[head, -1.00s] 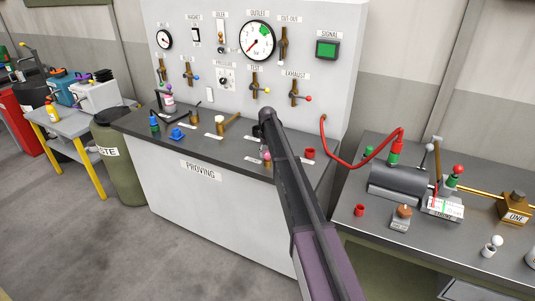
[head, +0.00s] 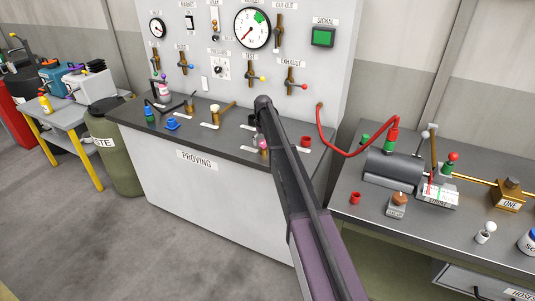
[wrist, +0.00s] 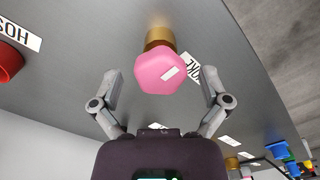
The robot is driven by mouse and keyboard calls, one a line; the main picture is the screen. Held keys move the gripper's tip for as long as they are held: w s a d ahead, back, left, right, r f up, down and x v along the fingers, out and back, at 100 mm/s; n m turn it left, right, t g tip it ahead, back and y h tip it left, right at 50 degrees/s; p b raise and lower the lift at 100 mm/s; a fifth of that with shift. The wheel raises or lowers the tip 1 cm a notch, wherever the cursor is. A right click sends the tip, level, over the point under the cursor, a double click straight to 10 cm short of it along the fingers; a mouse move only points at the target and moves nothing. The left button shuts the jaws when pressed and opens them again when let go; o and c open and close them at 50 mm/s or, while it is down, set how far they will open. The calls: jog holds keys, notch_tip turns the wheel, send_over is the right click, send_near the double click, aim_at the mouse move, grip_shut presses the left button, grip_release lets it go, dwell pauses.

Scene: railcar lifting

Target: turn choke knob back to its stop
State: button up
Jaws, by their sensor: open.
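The choke knob is a pink, many-sided knob (wrist: 161,72) with a white mark on its face, on a brass stem (wrist: 159,38). In the wrist view it sits between my two fingertips. My gripper (wrist: 160,76) is open, with a gap on each side of the knob and no visible contact. In the head view the pink knob (head: 263,144) shows at the edge of my arm, near the front right of the proving bench. My fingers are mostly hidden there by the arm.
A red cap (head: 305,141) stands right of the knob; it also shows at the wrist view's left edge (wrist: 10,62). The gauge panel (head: 228,108) rises behind the bench (head: 190,141). A red hose (head: 345,153) runs to the right-hand table.

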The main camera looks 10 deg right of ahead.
aim_at(264, 141)
jog(key=shift+m, duration=0.5)
jog(key=m, duration=2.1)
notch_tip(264, 141, up, 14)
jog(key=p, duration=1.4)
jog(key=s+f+n+b, duration=0.4)
jog(key=s, duration=0.7)
jog(key=s+f+n+b, duration=0.4)
jog(key=s+n, duration=0.1)
jog(key=s, duration=0.6)
jog(key=s+f+n+b, duration=0.4)
jog(key=s+n, duration=0.1)
jog(key=s, duration=0.5)
jog(key=shift+s+f+b, duration=0.35)
jog(key=shift+s, duration=0.05)
